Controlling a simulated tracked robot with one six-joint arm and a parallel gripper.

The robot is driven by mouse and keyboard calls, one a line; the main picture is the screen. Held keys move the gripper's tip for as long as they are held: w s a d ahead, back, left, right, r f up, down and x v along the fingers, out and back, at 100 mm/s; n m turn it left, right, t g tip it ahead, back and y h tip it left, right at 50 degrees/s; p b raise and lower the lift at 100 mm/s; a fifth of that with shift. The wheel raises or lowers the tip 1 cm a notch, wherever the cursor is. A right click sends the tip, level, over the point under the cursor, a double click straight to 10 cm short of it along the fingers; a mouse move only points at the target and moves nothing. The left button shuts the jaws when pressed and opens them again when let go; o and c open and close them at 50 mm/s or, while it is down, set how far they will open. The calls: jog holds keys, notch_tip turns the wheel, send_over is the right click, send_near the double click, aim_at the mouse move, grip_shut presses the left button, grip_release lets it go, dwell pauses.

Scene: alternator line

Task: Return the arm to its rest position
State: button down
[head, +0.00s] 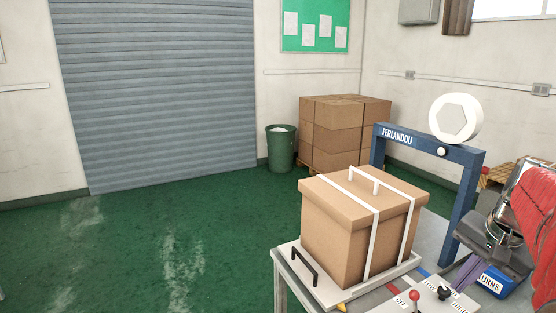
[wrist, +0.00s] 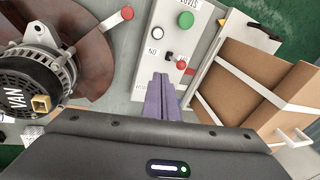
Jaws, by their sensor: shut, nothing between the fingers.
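In the head view my gripper (head: 466,273) is at the lower right, over the work table beside the control panel. In the wrist view its two purple fingers (wrist: 162,97) are together and hold nothing. Their tips are near the lower part of the control panel (wrist: 144,89). I cannot tell whether the fingertips touch the panel. Part of my arm is cut off by the right edge of the head view.
A strapped cardboard box (head: 335,235) stands on a white tray (head: 330,291), left of my gripper. A blue frame (head: 467,205) rises behind it. An alternator (wrist: 35,75) and a brown disc (wrist: 95,45) lie left in the wrist view. The green floor is clear at left.

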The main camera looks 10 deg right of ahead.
jog(key=s+a+f+n+t, duration=0.1)
jog(key=a+n, duration=0.5)
jog(key=a, duration=0.9)
jog(key=s+a+f+n+t, duration=0.1)
jog(key=s+a+f+n, duration=0.2)
jog(key=a+n, duration=0.4)
jog(key=a+f, duration=0.1)
jog(key=a, duration=0.8)
jog(key=shift+a, duration=0.25)
